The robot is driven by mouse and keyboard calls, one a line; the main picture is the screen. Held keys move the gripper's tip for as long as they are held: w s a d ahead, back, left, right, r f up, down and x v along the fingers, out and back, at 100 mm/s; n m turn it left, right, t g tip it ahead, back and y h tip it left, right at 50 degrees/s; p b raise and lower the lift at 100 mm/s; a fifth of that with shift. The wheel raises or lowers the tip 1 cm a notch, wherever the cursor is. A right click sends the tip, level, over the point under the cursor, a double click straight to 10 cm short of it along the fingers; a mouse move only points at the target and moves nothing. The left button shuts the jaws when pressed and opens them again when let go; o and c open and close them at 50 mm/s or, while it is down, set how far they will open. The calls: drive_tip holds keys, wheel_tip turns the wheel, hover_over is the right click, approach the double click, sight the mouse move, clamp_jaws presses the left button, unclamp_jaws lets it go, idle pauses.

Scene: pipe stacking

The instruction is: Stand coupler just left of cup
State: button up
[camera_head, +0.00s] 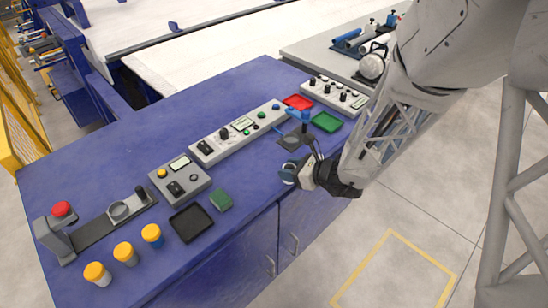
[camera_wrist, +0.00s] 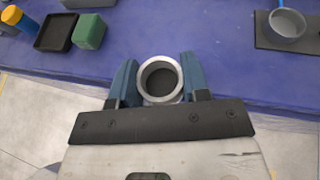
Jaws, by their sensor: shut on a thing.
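My gripper (camera_wrist: 158,82) is shut on a light grey ring-shaped coupler (camera_wrist: 158,64), with one blue finger on each side of it. The coupler's open end faces the wrist camera. In the head view my gripper (camera_head: 289,173) is at the table's front edge, on the near side of a dark pad. A grey round cup (camera_wrist: 287,23) sits on that dark pad (camera_wrist: 263,41) at the upper right of the wrist view, apart from the coupler. A blue rod shows at the cup's rim.
The blue table (camera_head: 262,88) has free room behind the consoles. A green block (camera_head: 221,200) and black tray (camera_head: 191,222) lie left of my gripper. Several orange-capped jars (camera_head: 125,252) stand front left. Red (camera_head: 298,102) and green (camera_head: 326,122) trays lie at the right.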

drive_tip(key=shift+s+a, duration=0.35)
drive_tip(key=shift+s, duration=0.2)
drive_tip(key=w+a, duration=0.1)
drive_tip(key=w, duration=0.4)
drive_tip(key=w+a+f, duration=0.1)
drive_tip(key=w, duration=0.4)
drive_tip(key=w+a, duration=0.2)
drive_tip(key=w, duration=0.3)
drive_tip(key=shift+w+a+f, duration=0.1)
drive_tip(key=shift+w+f, duration=0.15)
drive_tip(key=shift+f, duration=0.05)
drive_tip(key=shift+f, duration=1.75)
drive_tip(key=shift+f, duration=0.15)
drive_tip(key=o, duration=0.9)
